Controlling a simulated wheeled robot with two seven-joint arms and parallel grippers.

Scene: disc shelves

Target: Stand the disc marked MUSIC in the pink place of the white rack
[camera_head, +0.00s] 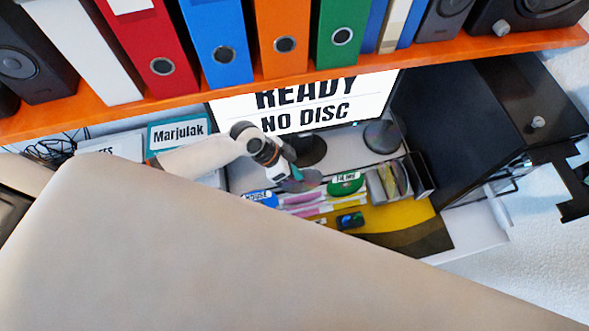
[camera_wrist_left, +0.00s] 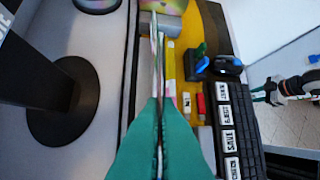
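My left gripper (camera_head: 290,180) is above the desk, in front of the monitor. Its teal fingers (camera_wrist_left: 160,135) are shut on a thin disc (camera_wrist_left: 156,60), seen edge-on in the left wrist view; the disc also shows as a grey round (camera_head: 309,180) in the head view. Its label cannot be read. A small pale rack (camera_head: 376,186) with discs stands to the right in the head view. I cannot make out a pink place in it. My right gripper (camera_wrist_left: 266,92) is small at the right of the left wrist view, its fingers apparently apart, away from the desk.
Pink, white and yellow strips (camera_head: 312,203) lie between a blue labelled item (camera_head: 260,198) and a green one (camera_head: 345,184). A keyboard (camera_wrist_left: 228,120) runs along the desk's near edge. The monitor (camera_head: 330,100) reads "NO DISC". An orange shelf (camera_head: 160,104) with binders hangs above.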

